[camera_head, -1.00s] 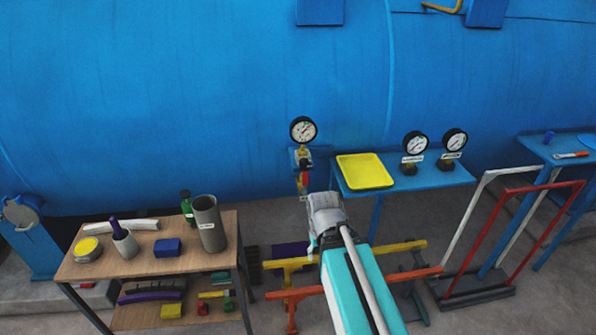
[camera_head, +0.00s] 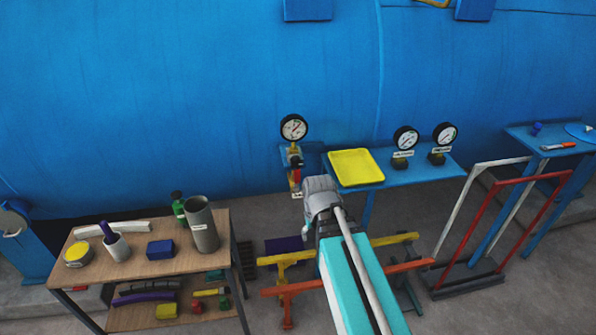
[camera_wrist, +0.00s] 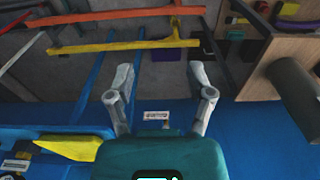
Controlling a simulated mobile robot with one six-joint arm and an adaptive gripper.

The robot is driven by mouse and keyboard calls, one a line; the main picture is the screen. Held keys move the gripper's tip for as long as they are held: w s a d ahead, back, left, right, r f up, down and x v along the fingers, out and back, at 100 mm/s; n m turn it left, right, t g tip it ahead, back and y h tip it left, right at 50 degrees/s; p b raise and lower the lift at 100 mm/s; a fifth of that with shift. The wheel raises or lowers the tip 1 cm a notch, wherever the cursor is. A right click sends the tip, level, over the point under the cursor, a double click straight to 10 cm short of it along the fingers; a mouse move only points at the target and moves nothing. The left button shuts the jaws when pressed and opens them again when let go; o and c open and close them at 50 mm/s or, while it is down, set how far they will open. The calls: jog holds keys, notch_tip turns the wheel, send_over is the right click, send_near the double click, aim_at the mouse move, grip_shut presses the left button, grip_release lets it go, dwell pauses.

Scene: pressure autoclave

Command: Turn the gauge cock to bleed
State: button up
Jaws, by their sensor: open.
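The round white-faced gauge (camera_head: 294,127) stands on a brass fitting in front of the blue vessel in the head view. The gauge cock (camera_head: 295,158) is the brass part just under it, with a red handle part (camera_head: 296,175) hanging below and a small white tag under that. A white label (camera_wrist: 156,115) shows beyond the fingers; the cock itself is not clearly visible there.
A blue shelf (camera_head: 425,172) to the right holds a yellow tray (camera_head: 356,167) and two gauges (camera_head: 405,138) (camera_head: 445,134). A yellow rail (camera_head: 385,243) and an orange rail (camera_head: 400,270) run low around my arm. A wooden bench (camera_head: 130,262) with several items stands left.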

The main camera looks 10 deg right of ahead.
aim_at(298, 171)
jog(key=w+r+t+p, duration=0.2)
jog(key=w+r+p, duration=0.4)
jog(key=w, duration=0.4)
jog(key=w+r+t+p, duration=0.2)
jog(key=w+r+p, duration=0.4)
jog(key=w+r, duration=0.2)
jog(key=w, duration=0.2)
jog(key=shift+w+r, duration=0.3)
jog(key=shift+w, duration=0.05)
jog(key=shift+a+f, duration=0.1)
jog(key=b+x, duration=1.2)
jog(key=x, duration=0.1)
jog(key=shift+w+f, duration=0.1)
jog(key=shift+f, duration=0.15)
